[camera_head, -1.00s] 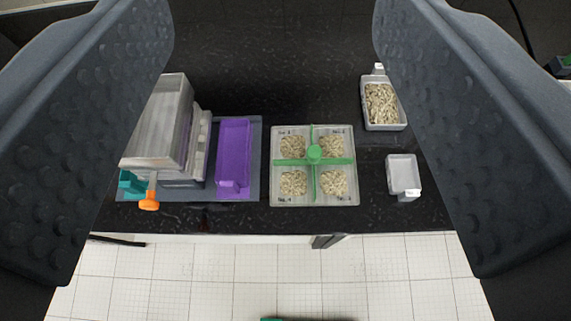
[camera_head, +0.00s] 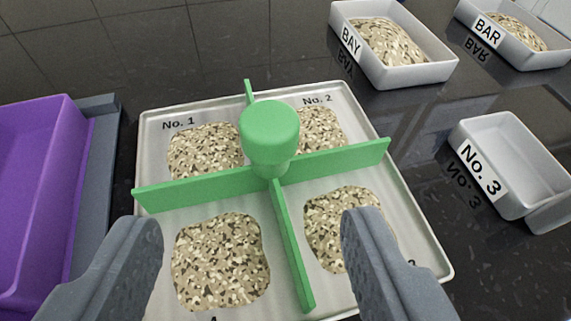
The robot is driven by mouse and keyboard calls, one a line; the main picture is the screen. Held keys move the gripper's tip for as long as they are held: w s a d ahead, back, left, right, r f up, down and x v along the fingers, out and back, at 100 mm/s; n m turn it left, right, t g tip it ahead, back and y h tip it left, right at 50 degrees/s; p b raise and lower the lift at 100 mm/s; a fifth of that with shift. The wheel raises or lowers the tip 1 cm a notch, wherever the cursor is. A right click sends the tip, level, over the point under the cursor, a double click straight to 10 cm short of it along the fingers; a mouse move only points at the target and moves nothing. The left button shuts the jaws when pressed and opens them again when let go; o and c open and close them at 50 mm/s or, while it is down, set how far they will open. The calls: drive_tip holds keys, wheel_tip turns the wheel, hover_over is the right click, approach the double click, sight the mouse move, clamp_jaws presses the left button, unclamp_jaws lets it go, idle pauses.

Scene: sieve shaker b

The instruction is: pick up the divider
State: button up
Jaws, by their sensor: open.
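The divider (camera_head: 325,161) is a green cross with a round knob (camera_head: 270,128) at its centre. It stands in a square white tray (camera_head: 152,135) and parts it into quarters, each with a pile of speckled grain. Labels No. 1 and No. 2 show at the tray's far side; the near labels are partly hidden. My gripper (camera_head: 235,250) is open, with one finger on each side at the bottom of the view. The fingers are on the near side of the knob in the picture, and nothing is between them but the view of the tray and divider.
A purple tray (camera_head: 35,180) on a grey base (camera_head: 95,180) stands at the left. At the right are a grain box marked BAY (camera_head: 395,75), another marked BAR (camera_head: 520,62), and an empty white box marked No. 3 (camera_head: 525,165). Black glossy counter shows between them.

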sight(272, 157)
drive_tip(key=x, duration=0.6)
drive_tip(key=shift+w+f, duration=0.1)
drive_tip(key=shift+d+x, duration=0.25)
drive_tip(key=shift+x, duration=0.8)
drive_tip(key=shift+d+x, duration=0.25)
drive_tip(key=shift+x, duration=0.8)
drive_tip(key=shift+w+a+f, duration=0.1)
drive_tip(key=shift+w+f, duration=0.2)
drive_tip(key=shift+w, duration=0.2)
clamp_jaws()
drive_tip(key=shift+r, duration=0.1)
